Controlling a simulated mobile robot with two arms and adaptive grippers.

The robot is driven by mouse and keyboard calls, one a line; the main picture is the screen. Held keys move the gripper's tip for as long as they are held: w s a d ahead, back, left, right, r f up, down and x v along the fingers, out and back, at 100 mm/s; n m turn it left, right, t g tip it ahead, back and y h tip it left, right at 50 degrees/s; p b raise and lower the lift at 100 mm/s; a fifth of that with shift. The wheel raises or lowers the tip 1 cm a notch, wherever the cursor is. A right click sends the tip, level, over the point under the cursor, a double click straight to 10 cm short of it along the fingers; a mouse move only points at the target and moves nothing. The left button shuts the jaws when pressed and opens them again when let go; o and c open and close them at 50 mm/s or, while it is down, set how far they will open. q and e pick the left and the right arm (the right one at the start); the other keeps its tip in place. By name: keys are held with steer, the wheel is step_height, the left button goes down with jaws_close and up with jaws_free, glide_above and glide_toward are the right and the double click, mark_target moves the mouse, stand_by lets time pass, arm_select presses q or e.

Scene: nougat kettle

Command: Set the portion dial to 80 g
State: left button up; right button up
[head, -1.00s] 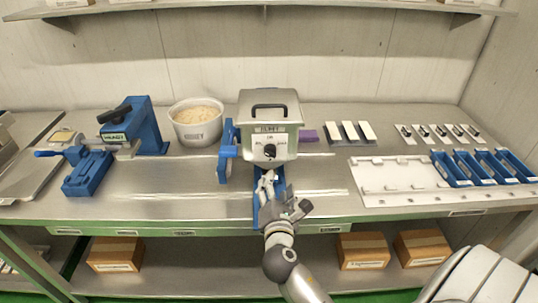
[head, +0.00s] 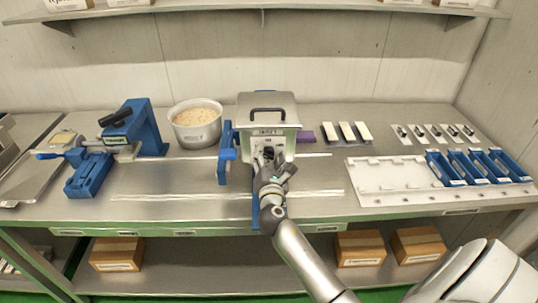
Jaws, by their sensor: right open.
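The kettle (head: 268,108) is a pale metal box with a dark lid handle, standing on a blue base at the middle of the steel bench. The portion dial is on its front panel (head: 284,138); the gripper now covers most of it, and its setting cannot be read. My right gripper (head: 267,155) is open, with its fingertips at the dial's place on the front panel. I cannot tell whether the fingers touch the dial. My left gripper is not in view.
A blue lever (head: 227,150) stands at the kettle's left side. A white tub (head: 196,125) and a blue press (head: 135,128) stand further left. A white board (head: 385,174) and blue trays (head: 480,165) lie at the right. The bench front is mostly clear.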

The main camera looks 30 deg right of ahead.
steer(key=shift+w+d, duration=0.15)
steer(key=shift+w, duration=0.1)
steer(key=shift+c, duration=0.3)
steer(key=c, duration=1)
steer(key=shift+o, duration=0.2)
steer(key=shift+f+m, duration=0.1)
steer(key=shift+m, duration=0.3)
steer(key=shift+f+m+b, duration=0.1)
steer(key=shift+m+b, duration=0.7)
steer(key=shift+m, duration=0.1)
steer(key=m+b, duration=0.2)
steer(key=m, duration=0.1)
steer(key=m+b, duration=0.2)
steer(key=m, duration=0.4)
steer(key=shift+b, duration=0.3)
steer(key=shift+m, duration=0.3)
